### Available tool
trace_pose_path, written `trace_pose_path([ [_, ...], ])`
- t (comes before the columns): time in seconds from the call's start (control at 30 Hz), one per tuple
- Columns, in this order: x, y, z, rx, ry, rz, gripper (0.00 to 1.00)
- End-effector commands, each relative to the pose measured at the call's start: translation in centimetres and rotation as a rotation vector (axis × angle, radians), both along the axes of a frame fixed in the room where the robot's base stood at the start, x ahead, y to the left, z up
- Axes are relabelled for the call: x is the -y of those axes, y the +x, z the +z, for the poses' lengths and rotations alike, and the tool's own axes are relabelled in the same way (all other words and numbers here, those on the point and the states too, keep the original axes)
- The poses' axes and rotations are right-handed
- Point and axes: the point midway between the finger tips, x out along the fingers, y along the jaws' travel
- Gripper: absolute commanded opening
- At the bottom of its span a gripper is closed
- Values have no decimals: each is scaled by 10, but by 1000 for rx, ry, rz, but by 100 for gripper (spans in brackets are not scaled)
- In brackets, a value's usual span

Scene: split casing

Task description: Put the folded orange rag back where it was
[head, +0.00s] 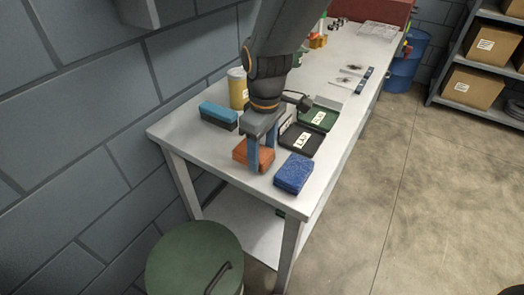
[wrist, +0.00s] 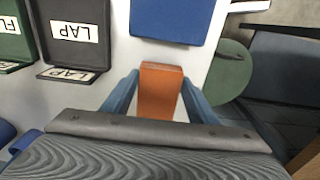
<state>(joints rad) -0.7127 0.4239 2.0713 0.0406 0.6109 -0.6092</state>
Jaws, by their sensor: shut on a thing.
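The folded orange rag (head: 262,158) is at the near end of the white workbench, between a teal and black block and a blue folded cloth. My gripper (head: 262,158) comes down over it from above, with one blue finger on each side. In the wrist view the orange rag (wrist: 160,88) lies between the two blue fingers of my gripper (wrist: 160,95), which are shut on it. I cannot tell whether the rag touches the bench top or hangs just above it.
A blue folded cloth (head: 294,173) lies close on the right. A black tray labelled LAP (head: 301,140) and a green tray (head: 318,118) are behind. A teal and black block (head: 219,115) and a yellow canister (head: 238,88) stand left. A green lidded bin (head: 190,262) is below the bench end.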

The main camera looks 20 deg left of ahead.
Motion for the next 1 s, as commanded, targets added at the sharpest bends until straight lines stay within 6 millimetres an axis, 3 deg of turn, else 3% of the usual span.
trace_pose_path([
  [0.17, 0, 0, -3, 0, 0, 0, 23],
  [0.2, 0, 0, -3, 0, -1, 0, 56],
  [0.3, 0, 0, -3, 0, -1, 0, 71],
  [0.67, 0, 0, 1, 1, 1, 0, 71],
  [0.87, 1, 1, 27, 4, 3, 0, 71],
  [1.0, 1, 1, 57, 6, 5, 0, 71],
])
